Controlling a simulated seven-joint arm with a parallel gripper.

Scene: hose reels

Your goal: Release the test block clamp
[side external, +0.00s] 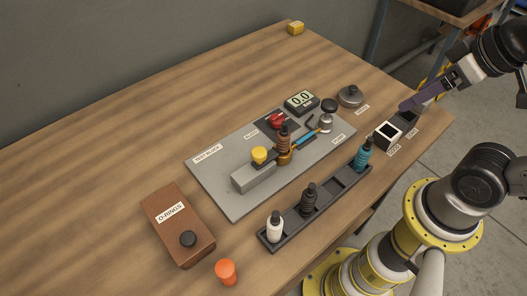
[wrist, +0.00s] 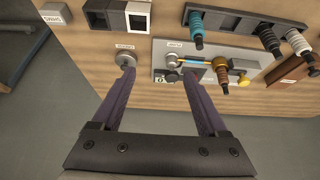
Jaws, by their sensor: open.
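The grey plate (side external: 225,194) lies mid-table and carries the test block, a grey bar (side external: 254,178) with a yellow knob (side external: 259,154) on top. A brown ribbed fitting (side external: 284,138) stands upright at the bar's end, with an orange part around its base. A blue and orange rod (side external: 305,138) runs from there toward a black-topped silver post (side external: 327,119). Which part is the clamp I cannot tell for sure. The plate also shows in the wrist view (wrist: 159,48). My gripper (wrist: 158,75) is open and empty, above the table's right side, apart from these parts.
A black tray (side external: 267,240) holds white, black and teal fittings along the plate's front. A gauge (side external: 300,101) and red knob (side external: 276,120) stand behind. A grey round piece (side external: 350,96), labelled bins (side external: 388,135), an O-rings box (side external: 178,225) and an orange cup (side external: 226,271) surround it. The table's far left is clear.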

